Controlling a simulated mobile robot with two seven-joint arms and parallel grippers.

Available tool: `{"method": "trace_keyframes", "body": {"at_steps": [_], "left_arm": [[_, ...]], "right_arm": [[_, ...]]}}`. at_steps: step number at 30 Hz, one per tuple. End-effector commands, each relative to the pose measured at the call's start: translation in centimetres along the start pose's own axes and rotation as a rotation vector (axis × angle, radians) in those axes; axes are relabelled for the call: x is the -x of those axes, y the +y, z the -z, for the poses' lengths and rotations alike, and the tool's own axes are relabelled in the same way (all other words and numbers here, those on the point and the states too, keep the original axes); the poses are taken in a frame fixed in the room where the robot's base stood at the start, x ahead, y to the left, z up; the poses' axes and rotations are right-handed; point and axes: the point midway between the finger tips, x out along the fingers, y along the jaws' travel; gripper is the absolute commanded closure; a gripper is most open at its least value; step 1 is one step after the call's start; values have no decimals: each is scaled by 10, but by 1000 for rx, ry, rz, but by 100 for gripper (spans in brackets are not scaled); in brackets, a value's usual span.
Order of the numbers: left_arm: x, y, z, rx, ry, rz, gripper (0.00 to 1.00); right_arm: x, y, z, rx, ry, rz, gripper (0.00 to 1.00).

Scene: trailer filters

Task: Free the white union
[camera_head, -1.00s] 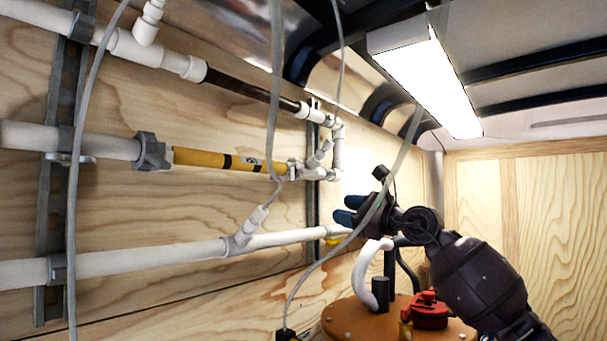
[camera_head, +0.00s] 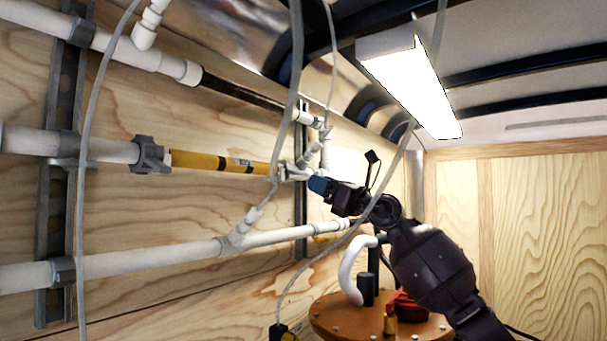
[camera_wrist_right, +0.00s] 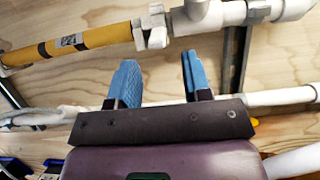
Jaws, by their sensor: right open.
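The white union (camera_head: 285,171) sits at the right end of the yellow filter tube (camera_head: 220,162) on the middle pipe line. In the right wrist view the white union (camera_wrist_right: 151,28) shows beyond the fingertips, with the yellow tube (camera_wrist_right: 75,44) to its left. My right gripper (camera_head: 319,184) is just right of the union in the head view. Its two blue fingers (camera_wrist_right: 158,72) are spread with nothing between them, and the union appears apart from them. A grey union (camera_head: 150,155) is at the tube's left end. My left gripper is not in view.
A lower white pipe (camera_head: 190,255) runs along the plywood wall below the filter. Grey hoses (camera_head: 292,90) hang in front of the pipes. An orange round lid (camera_head: 335,318) with a white curved hose (camera_head: 347,270) stands below my right arm.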

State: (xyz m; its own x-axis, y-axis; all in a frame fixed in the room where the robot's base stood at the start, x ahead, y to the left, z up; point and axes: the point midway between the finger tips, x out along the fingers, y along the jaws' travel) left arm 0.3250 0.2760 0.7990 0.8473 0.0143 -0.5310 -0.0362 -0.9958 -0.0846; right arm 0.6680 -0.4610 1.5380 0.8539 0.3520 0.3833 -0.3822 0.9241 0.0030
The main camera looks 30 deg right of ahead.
Motion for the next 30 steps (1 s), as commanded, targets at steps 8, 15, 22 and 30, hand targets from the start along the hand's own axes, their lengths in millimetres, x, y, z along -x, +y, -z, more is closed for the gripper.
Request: {"method": "trace_keyframes", "body": {"at_steps": [8,15,22,30], "left_arm": [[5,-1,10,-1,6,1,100],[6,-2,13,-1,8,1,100],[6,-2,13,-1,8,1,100],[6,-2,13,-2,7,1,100]], "right_arm": [[-41,1,-2,-1,-2,-1,55],[-58,0,-1,0,1,0,55],[-60,1,0,2,1,-1,55],[-60,0,0,2,1,0,81]]}}
